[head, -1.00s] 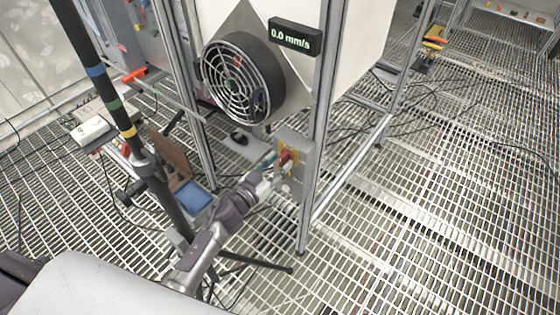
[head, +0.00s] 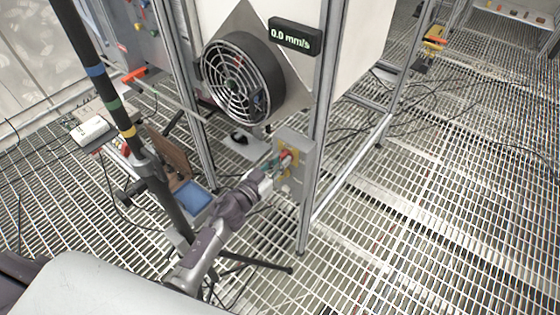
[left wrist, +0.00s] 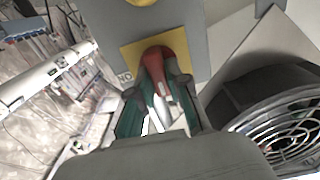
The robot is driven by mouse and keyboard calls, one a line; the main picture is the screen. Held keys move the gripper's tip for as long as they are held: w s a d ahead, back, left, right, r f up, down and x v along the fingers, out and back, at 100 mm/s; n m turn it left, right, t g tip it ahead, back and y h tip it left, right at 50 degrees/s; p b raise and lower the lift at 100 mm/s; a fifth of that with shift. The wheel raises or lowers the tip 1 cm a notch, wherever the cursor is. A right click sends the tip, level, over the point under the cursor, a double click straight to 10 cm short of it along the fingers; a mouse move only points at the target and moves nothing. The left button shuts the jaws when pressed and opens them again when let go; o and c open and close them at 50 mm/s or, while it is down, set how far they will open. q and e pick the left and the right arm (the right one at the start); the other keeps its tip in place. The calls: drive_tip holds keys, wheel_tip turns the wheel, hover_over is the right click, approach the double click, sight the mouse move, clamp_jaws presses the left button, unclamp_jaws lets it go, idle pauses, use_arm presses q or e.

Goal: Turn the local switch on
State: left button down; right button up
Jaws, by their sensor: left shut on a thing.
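The local switch has a red handle (left wrist: 163,68) on a yellow plate (left wrist: 140,50), set on a grey box (head: 296,148) on the frame post below the fan. My left gripper (head: 274,168) reaches the box from the lower left. In the left wrist view my left gripper (left wrist: 158,105) has its green-padded fingers on both sides of the red handle and is shut on it. Part of a label beside the plate reads "NO"; the rest is hidden. My right gripper is in neither view.
A round caged fan (head: 240,82) is just above the box. A display (head: 295,36) reads 0.0 mm/s. A black pole with coloured bands (head: 108,90) stands on a tripod left of my arm. The grated floor (head: 410,215) at right is mostly open.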

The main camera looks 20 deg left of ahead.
use_arm(q)
drive_tip(key=m, duration=0.3)
drive_tip(key=shift+f+m, duration=0.1)
drive_tip(key=shift+m, duration=0.3)
drive_tip(key=m+b, duration=0.1)
drive_tip(key=m, duration=0.3)
drive_tip(key=m+b, duration=0.1)
drive_tip(key=m, duration=0.4)
drive_tip(key=m+b, duration=0.2)
drive_tip(key=m, duration=0.2)
drive_tip(key=shift+s+d+f+m, duration=0.15)
drive_tip(key=shift+d+f+m, duration=0.1)
drive_tip(key=shift+m, duration=0.15)
drive_tip(key=c, duration=1.1)
unclamp_jaws()
